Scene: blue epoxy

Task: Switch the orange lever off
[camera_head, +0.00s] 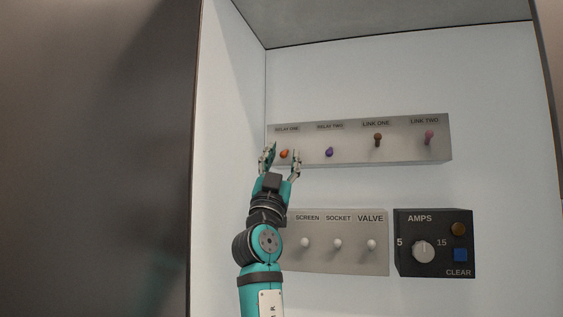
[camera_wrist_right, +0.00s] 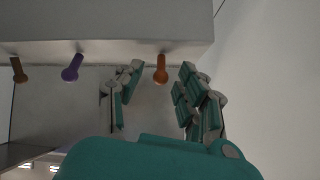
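The orange lever (camera_head: 284,154) sits under the label DELAY ONE at the left end of the upper grey panel (camera_head: 353,155). My right gripper (camera_head: 281,157) is open in front of it, one finger on each side of the lever in the picture. In the right wrist view the orange lever (camera_wrist_right: 161,68) shows beyond and between the open fingers (camera_wrist_right: 158,85), with no finger visibly touching it. The lever's knob appears low and toward the camera in the head view. My left gripper is not in view.
A purple lever (camera_head: 329,152), a brown lever (camera_head: 377,139) and a pink lever (camera_head: 429,137) share the panel. Below are a panel with white levers (camera_head: 338,243) and a black AMPS box (camera_head: 434,243). A cabinet side wall (camera_head: 232,130) stands close to the left.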

